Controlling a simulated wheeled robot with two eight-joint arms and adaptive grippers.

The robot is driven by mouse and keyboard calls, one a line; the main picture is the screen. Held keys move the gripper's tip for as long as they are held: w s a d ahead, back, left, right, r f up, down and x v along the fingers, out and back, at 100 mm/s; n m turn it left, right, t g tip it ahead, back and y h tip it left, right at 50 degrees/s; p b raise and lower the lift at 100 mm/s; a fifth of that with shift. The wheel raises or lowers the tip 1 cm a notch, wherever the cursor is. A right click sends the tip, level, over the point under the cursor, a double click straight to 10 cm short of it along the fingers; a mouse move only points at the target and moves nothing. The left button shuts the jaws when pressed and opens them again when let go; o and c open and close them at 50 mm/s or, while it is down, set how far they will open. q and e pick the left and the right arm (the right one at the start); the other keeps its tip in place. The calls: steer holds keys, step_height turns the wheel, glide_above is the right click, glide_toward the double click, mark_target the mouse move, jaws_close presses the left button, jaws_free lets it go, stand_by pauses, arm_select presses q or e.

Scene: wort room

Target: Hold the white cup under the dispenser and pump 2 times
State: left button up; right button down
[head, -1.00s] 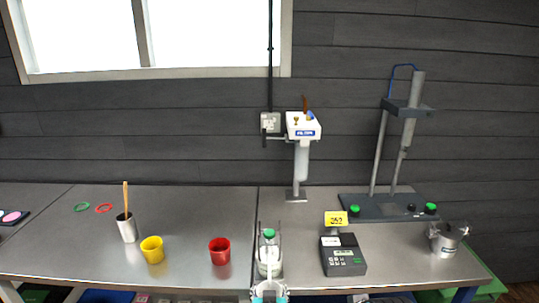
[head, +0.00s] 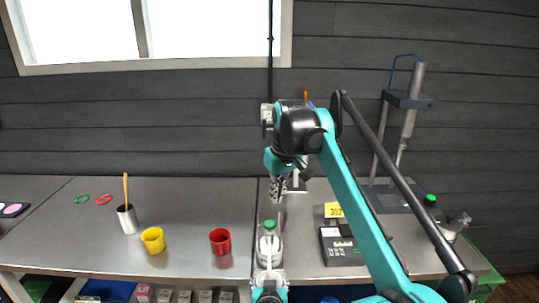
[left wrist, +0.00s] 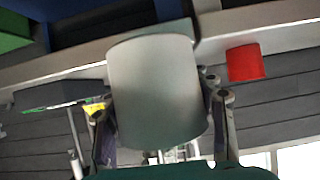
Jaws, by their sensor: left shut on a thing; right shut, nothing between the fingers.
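The white cup (left wrist: 155,90) fills the middle of the left wrist view, between the fingers of my left gripper (left wrist: 163,125). In the head view my left gripper (head: 269,268) is low at the table's front edge, in front of the green-topped bottle (head: 269,226), which I take to be the dispenser. The cup is hard to make out from the bottle there, so I cannot tell whether it is under the outlet. My right gripper (head: 278,190) is shut and empty, pointing down above the green top, with a gap between them in the picture.
A red cup (head: 220,241), a yellow cup (head: 153,240) and a metal cup with a stick (head: 127,218) stand to the left. A keypad device (head: 338,246) and a tall stand (head: 411,100) are to the right, partly behind my right arm. The left table is mostly clear.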

mark_target(269, 223)
steer(key=shift+n, duration=0.3)
steer(key=shift+a+x, duration=0.2)
steer(key=shift+x, duration=1.05)
steer(key=shift+a+x, duration=0.2)
steer(key=shift+x, duration=1)
steer(key=shift+a+x, duration=0.15)
steer(key=shift+x, duration=1.1)
steer(key=shift+s+f, duration=0.1)
steer(key=shift+s+x, duration=0.15)
steer(key=shift+x, duration=0.6)
steer(key=shift+s+x, duration=0.15)
steer(key=shift+x, duration=0.6)
steer(key=shift+s+d, duration=0.1)
steer(key=shift+d, duration=0.05)
steer(key=shift+w+v, duration=0.15)
steer(key=shift+v, duration=0.65)
steer(key=shift+w+v, duration=0.15)
steer(key=shift+v, duration=0.6)
steer(key=shift+w+f, duration=0.1)
